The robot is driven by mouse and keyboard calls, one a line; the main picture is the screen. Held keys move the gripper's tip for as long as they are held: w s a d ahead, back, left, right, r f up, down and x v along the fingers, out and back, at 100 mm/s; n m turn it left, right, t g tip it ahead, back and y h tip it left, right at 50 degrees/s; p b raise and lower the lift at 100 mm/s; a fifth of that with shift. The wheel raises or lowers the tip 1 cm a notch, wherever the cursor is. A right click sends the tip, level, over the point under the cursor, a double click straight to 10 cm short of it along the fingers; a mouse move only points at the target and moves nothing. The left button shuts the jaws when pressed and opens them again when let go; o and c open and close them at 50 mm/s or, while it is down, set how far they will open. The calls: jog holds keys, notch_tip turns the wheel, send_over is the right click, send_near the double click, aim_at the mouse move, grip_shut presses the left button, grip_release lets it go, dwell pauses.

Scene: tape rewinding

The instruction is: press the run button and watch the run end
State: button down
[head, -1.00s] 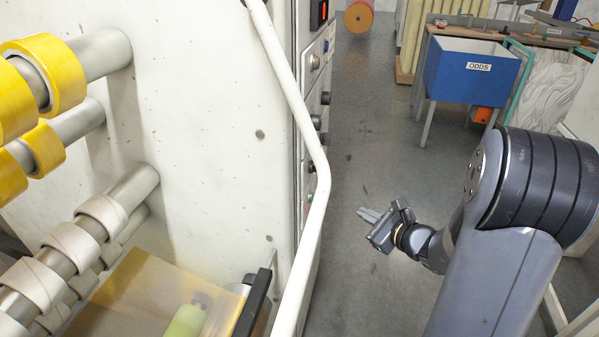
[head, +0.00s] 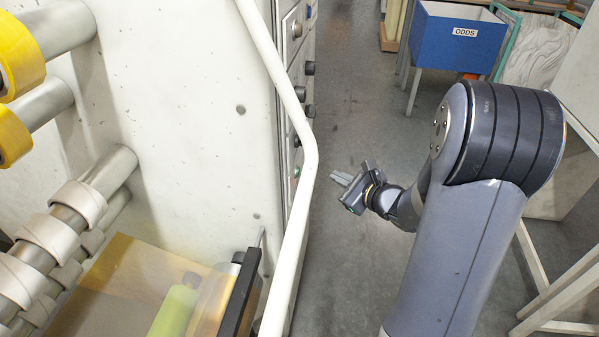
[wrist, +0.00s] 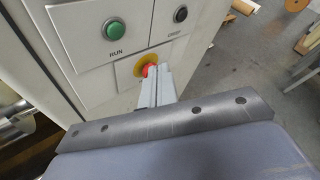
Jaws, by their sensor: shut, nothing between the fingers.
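The green run button (wrist: 115,30), round in a silver ring above the label RUN, is on the machine's grey panel (wrist: 80,50) in the wrist view. In the head view the panel (head: 296,75) is seen nearly edge-on. My gripper (wrist: 157,76) is shut and empty, its fingers pointing towards the panel. In the wrist view the fingertips appear below and right of the run button, overlapping a red stop button (wrist: 147,70) on a yellow disc. In the head view my gripper (head: 337,178) is apart from the panel, right of the white rail.
A white rail (head: 288,95) curves along the machine edge. A blue ODDS bin (head: 460,38) stands at the back. The grey floor between is clear.

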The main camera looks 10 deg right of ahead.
jog(key=w+a+b, duration=0.1)
jog(key=w+a, duration=0.1)
jog(key=a, duration=0.4)
jog(key=shift+b, duration=0.4)
dwell(1.7)
jog(key=shift+w+a+b, duration=0.1)
jog(key=shift+a+b, duration=0.2)
jog(key=shift+a, duration=0.1)
jog(key=shift+w+a+b, duration=0.1)
jog(key=shift+a+b, duration=0.2)
jog(key=shift+a, duration=0.05)
dwell(0.5)
jog(key=shift+d, duration=0.1)
jog(key=shift+s+d, duration=0.25)
jog(key=shift+d, duration=0.4)
jog(key=shift+s+d, duration=0.25)
jog(key=shift+d, duration=0.55)
jog(key=shift+s+d, duration=0.3)
jog(key=shift+d, duration=0.5)
jog(key=shift+s+d, duration=0.25)
jog(key=shift+d, duration=0.55)
